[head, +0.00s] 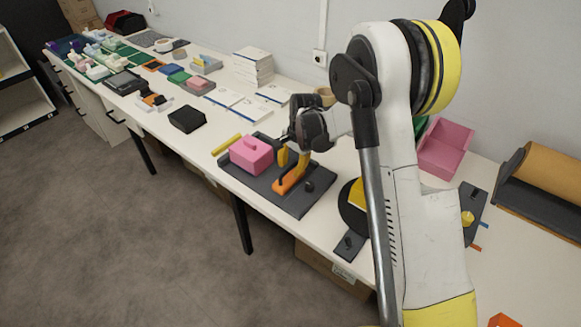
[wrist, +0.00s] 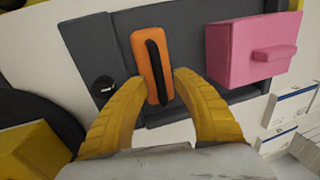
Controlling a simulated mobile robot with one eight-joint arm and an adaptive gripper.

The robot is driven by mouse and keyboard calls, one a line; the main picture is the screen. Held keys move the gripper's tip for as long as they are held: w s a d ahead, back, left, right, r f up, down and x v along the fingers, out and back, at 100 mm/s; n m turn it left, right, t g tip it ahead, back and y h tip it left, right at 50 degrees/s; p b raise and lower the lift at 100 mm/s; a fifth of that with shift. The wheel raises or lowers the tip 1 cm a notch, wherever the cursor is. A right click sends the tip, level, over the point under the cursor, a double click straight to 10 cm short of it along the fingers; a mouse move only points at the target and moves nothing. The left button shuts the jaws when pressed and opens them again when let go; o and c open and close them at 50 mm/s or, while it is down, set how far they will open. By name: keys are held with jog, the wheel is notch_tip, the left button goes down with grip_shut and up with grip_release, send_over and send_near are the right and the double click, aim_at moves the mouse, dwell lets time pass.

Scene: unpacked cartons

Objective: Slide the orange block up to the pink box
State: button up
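The orange block (head: 288,183), with a black bar handle on top, stands on a dark grey board (head: 290,208). The pink box (head: 250,156), with a pink grip on top, is on the same board to its left, with a gap between. In the wrist view the orange block (wrist: 144,65) is at centre and the pink box (wrist: 235,62) at upper right. My gripper (head: 293,160) is low over the board at the block. Its two yellow fingers (wrist: 157,82) are apart, tips on either side of the block's near end; I cannot tell whether they touch it.
A dark round knob (head: 308,187) is on the board, right of the block. A yellow bar (head: 226,145) lies by the board's left edge.

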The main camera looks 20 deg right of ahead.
grip_shut()
jog(key=w+a, duration=0.1)
jog(key=w, duration=0.1)
jog(key=w+a, duration=0.3)
jog(key=w, duration=0.1)
jog(key=shift+w+a, duration=0.1)
jog(key=shift+a, duration=0.15)
grip_release()
jog(key=shift+f, duration=0.1)
